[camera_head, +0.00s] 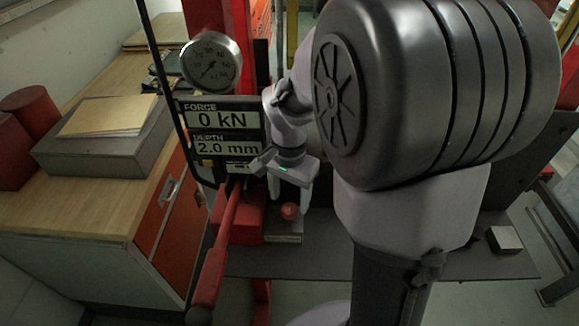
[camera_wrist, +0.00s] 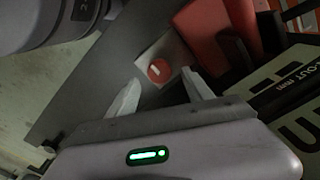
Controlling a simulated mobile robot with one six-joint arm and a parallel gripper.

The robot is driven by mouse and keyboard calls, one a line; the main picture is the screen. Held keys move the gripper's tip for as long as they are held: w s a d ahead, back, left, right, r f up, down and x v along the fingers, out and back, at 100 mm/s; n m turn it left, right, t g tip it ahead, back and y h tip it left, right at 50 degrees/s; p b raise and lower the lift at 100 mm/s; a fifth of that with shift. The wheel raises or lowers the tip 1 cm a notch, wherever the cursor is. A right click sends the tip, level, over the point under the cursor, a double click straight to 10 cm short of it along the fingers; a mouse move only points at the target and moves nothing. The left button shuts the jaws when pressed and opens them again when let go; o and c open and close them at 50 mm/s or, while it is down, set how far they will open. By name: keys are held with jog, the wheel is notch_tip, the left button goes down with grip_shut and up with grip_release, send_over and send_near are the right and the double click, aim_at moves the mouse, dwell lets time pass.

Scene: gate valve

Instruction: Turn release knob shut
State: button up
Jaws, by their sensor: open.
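The release knob (camera_head: 290,211) is a small round red knob near the base of the red press, below the display panel. In the wrist view the knob (camera_wrist: 158,70) shows a pale line across its face and sits on a light plate (camera_wrist: 172,54). My gripper (camera_head: 291,200) is above the knob, pointing down at it. In the wrist view my gripper's two pale fingers (camera_wrist: 158,88) are apart, one on each side of the knob's position. The fingertips look short of the knob, with nothing between them. Whether either finger touches it cannot be told.
A display panel (camera_head: 224,133) reads 0 kN and 2.0 mm, with a round gauge (camera_head: 211,62) above. A red lever (camera_head: 222,240) slants down left of the knob. A wooden bench (camera_head: 85,215) with a grey box stands left. A small pale block (camera_head: 504,240) lies right.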

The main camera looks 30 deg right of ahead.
aim_at(290, 208)
notch_tip(290, 208, up, 14)
jog(key=p, duration=0.4)
